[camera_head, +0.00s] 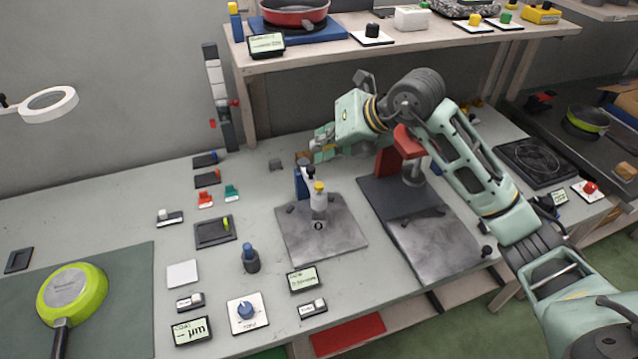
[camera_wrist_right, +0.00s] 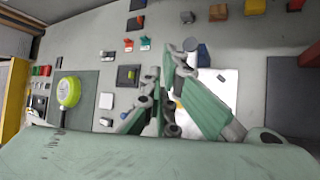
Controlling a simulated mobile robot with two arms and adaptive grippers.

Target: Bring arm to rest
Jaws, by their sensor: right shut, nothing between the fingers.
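My right arm reaches in from the right over the workbench. Its gripper (camera_head: 322,146) is at the back middle of the bench, above and behind a small press with a yellow-topped cylinder (camera_head: 319,200) on a metal plate (camera_head: 345,243). In the right wrist view the gripper (camera_wrist_right: 172,62) points down over the bench, with its fingers converging and nothing visible between them. The metal plate (camera_wrist_right: 222,80) shows partly behind the fingers there. My left gripper is in neither view.
A red press (camera_head: 398,155) stands beside the arm. A green pan (camera_head: 75,290) lies upside down on the mat at left. A shelf (camera_head: 400,48) with a red pan (camera_head: 294,12) runs above the back. Small switches, displays and a knob (camera_head: 246,310) sit along the front.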

